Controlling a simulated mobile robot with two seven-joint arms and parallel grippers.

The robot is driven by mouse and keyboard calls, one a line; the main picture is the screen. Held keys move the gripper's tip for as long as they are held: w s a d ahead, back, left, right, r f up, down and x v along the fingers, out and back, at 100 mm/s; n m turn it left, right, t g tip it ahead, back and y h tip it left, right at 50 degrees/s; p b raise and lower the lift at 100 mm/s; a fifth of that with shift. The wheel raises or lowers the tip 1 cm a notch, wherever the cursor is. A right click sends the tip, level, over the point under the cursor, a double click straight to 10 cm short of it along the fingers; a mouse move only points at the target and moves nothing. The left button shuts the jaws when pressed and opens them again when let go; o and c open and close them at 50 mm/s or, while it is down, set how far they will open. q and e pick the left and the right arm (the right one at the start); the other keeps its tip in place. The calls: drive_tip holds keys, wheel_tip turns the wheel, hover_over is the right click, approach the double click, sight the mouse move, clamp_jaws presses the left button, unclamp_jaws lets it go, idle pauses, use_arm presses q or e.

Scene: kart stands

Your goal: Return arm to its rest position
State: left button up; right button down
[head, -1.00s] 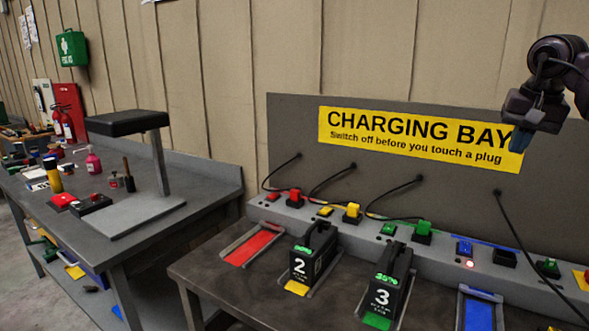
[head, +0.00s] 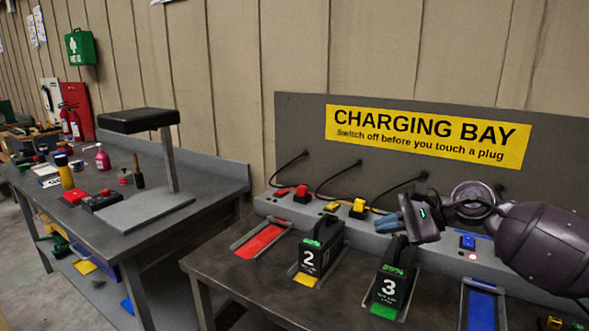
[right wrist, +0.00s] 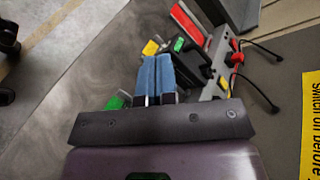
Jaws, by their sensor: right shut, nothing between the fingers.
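My right arm reaches in from the right in the head view. Its gripper (head: 388,223) has blue fingers and is in front of the charging bay, above battery 3 (head: 392,285). In the right wrist view the two blue fingers (right wrist: 157,80) lie side by side, shut with nothing between them. Battery 2 (head: 317,252) stands in its slot to the left of battery 3. My left gripper is in neither view. My right arm hides part of the socket strip and its green switch.
The grey socket strip (head: 284,206) runs behind the slots, with black cables. A red slot (head: 262,242) and a blue slot (head: 481,308) are empty. A yellow charging sign (head: 427,137) is on the back panel. A bench with a black-topped stand (head: 138,120) is at left.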

drive_tip(key=s+a+f+m+t+y, duration=0.25)
drive_tip(key=m+t, duration=0.25)
drive_tip(key=m, duration=0.4)
drive_tip(key=s+a+f+m+t+y, duration=0.1)
drive_tip(key=s+m+t, duration=0.25)
drive_tip(key=m, duration=0.45)
drive_tip(key=s+d+f+m+g+h, duration=0.1)
drive_tip(key=s+d+f+m+h, duration=0.75)
drive_tip(key=m, duration=0.95)
drive_tip(key=s+d+f+m+g+h, duration=0.1)
drive_tip(key=s+d+f+m+h, duration=0.4)
drive_tip(key=s+f+m+h, duration=0.9)
drive_tip(key=s+f+m+g+y, duration=0.2)
drive_tip(key=s+m+g+y, duration=0.5)
drive_tip(key=s+m, duration=0.5)
drive_tip(key=w+a+f+n+t+b, duration=0.1)
drive_tip(key=w+f+n+t+b, duration=0.1)
drive_tip(key=w+f+t, duration=0.5)
wheel_tip(320, 180, down, 4)
drive_tip(key=shift+w+f, duration=0.1)
drive_tip(key=shift+w, duration=0.1)
